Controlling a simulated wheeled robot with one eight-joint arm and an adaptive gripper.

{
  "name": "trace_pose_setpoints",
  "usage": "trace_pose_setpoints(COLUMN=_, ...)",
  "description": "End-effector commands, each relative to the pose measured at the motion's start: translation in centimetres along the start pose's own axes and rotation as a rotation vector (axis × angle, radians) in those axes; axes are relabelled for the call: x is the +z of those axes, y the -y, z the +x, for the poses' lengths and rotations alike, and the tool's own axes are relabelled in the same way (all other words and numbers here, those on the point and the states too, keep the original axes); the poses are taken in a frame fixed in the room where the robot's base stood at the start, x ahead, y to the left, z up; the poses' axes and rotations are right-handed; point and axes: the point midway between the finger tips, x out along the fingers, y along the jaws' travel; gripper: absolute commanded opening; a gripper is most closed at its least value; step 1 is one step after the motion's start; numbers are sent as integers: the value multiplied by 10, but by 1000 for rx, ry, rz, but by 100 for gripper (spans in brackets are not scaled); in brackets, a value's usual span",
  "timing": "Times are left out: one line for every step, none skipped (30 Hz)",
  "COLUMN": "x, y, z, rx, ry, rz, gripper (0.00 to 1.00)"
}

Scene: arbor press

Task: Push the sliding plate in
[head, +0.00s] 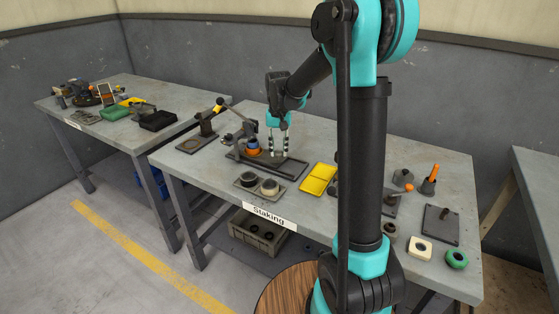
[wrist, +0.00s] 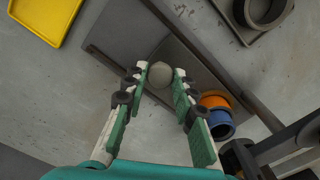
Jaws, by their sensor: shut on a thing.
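The sliding plate (wrist: 125,35) is a flat grey plate between two dark rails (wrist: 225,75) in the wrist view. In the head view the fixture is a long dark base (head: 287,170) near the middle of the table. A round pale knob (wrist: 160,76) shows between the fingers. My gripper (wrist: 160,72) is shut on this knob, one finger on each side. In the head view my gripper (head: 279,154) points down over the fixture. An orange ring (wrist: 214,100) and a blue ring (wrist: 220,122) sit stacked at the fixture's other end, beside the press.
The press lever arm (head: 228,138) stands left of my gripper. A yellow tray (head: 318,179) lies to the right. A dark tray with round parts (head: 258,185) lies in front. Another lever tool (head: 206,128) stands at the left. A grey bin (head: 257,233) is under the table.

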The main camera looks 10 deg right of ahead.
Motion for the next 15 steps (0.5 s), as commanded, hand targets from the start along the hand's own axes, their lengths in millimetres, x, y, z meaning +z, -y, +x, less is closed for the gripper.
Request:
trace_pose_setpoints(x=-2, y=2, z=0, rx=0, ry=-1, rz=-1, gripper=11)
trace_pose_setpoints(x=-2, y=4, z=0, rx=0, ry=-1, rz=-1, gripper=11)
trace_pose_setpoints(x=-3, y=5, z=0, rx=0, ry=-1, rz=-1, gripper=11)
trace_pose_setpoints(x=-4, y=6, z=0, rx=0, ry=-1, rz=-2, gripper=11)
trace_pose_setpoints(x=-4, y=8, z=0, rx=0, ry=-1, rz=-2, gripper=11)
trace_pose_setpoints(x=-5, y=9, z=0, rx=0, ry=-1, rz=-2, gripper=11)
trace_pose_setpoints(x=-6, y=10, z=0, rx=0, ry=-1, rz=-2, gripper=11)
trace_pose_setpoints(x=-6, y=11, z=0, rx=0, ry=-1, rz=-2, gripper=11)
trace_pose_setpoints(x=-7, y=12, z=0, rx=0, ry=-1, rz=-2, gripper=11)
trace_pose_setpoints(x=-7, y=13, z=0, rx=0, ry=-1, rz=-2, gripper=11)
trace_pose_setpoints(x=-7, y=13, z=0, rx=0, ry=-1, rz=-2, gripper=11)
trace_pose_setpoints(x=-8, y=13, z=0, rx=0, ry=-1, rz=-2, gripper=11)
trace_pose_setpoints(x=-8, y=14, z=0, rx=0, ry=-1, rz=-1, gripper=11)
trace_pose_setpoints(x=-8, y=14, z=0, rx=0, ry=-1, rz=-1, gripper=11)
trace_pose_setpoints(x=-8, y=14, z=0, rx=0, ry=-1, rz=-1, gripper=11)
